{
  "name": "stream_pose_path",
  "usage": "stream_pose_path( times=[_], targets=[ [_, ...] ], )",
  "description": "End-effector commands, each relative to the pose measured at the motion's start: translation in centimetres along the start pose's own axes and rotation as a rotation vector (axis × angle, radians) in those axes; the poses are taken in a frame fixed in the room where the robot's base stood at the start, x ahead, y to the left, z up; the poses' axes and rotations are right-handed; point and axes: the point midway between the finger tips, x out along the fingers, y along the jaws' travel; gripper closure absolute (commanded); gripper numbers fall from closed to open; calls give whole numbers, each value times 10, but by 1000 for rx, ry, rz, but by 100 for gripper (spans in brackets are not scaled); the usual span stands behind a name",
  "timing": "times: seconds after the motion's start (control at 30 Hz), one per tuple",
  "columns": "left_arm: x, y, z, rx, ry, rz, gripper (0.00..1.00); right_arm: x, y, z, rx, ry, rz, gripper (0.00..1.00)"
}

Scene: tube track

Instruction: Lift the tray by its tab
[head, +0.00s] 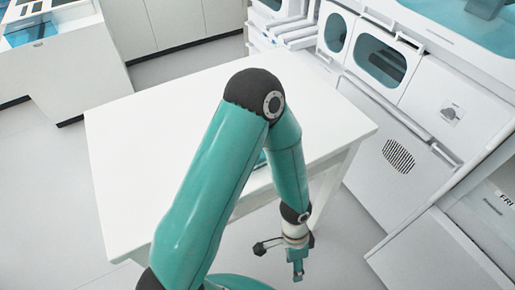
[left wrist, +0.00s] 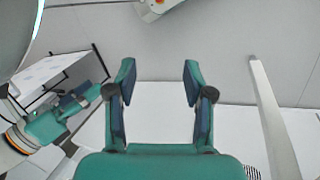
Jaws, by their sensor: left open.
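My left gripper (head: 297,268) hangs beyond the front edge of the white table in the head view, apart from the tabletop. In the left wrist view its two teal fingers (left wrist: 158,72) are spread, with nothing between them. A small teal sliver (head: 261,161) shows on the table behind my left arm. It may be part of the tray, but the arm hides the rest, and no tab can be made out. In the left wrist view another teal gripper (left wrist: 72,108), apparently my right one, shows at the left. Its jaw state is unclear.
The white table (head: 135,130) has a wide bare top on both sides of my arm. White cabinets and machines with rounded windows (head: 380,60) stand close on the right. A white counter (head: 60,60) stands at the back left. Grey floor lies between.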

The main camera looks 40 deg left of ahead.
Motion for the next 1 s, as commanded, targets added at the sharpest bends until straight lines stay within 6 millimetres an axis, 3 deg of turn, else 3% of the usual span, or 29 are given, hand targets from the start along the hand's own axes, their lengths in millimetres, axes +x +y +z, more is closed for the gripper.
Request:
stream_pose_path(
  times=[0.03, 0.17, 0.27, 0.3, 0.43, 0.5, 0.63, 0.7, 0.8, 1.0],
  targets=[
    [-4, -6, -3, 174, -63, -43, 48, 15, 5, 0, 0, 0, 0, 48],
    [-44, -28, 0, 592, -304, -198, 48, 33, 12, 0, 0, 0, 0, 48],
    [-95, -53, -6, 839, -515, -369, 48, 46, 17, 0, 0, 0, 0, 48],
    [-120, -62, -9, 914, -605, -447, 48, 52, 19, 0, 0, 0, 0, 48],
    [-212, -74, -21, 1044, -885, -702, 48, 67, 24, 0, 0, 0, 0, 48],
    [-260, -70, -23, 1048, -1012, -820, 48, 74, 26, 0, 0, 0, 0, 48],
    [-329, -54, -18, 992, -1179, -975, 48, 82, 30, 0, 0, 0, 0, 48],
    [-353, -45, -13, 954, -1235, -1025, 48, 84, 30, -1, 0, 0, 0, 48],
    [-373, -39, -7, 917, -1279, -1059, 48, 86, 31, -1, 0, 0, 0, 48],
    [-382, -58, 4, 896, -1298, -1067, 48, 85, 31, -1, 0, 0, 0, 48]
  ],
)
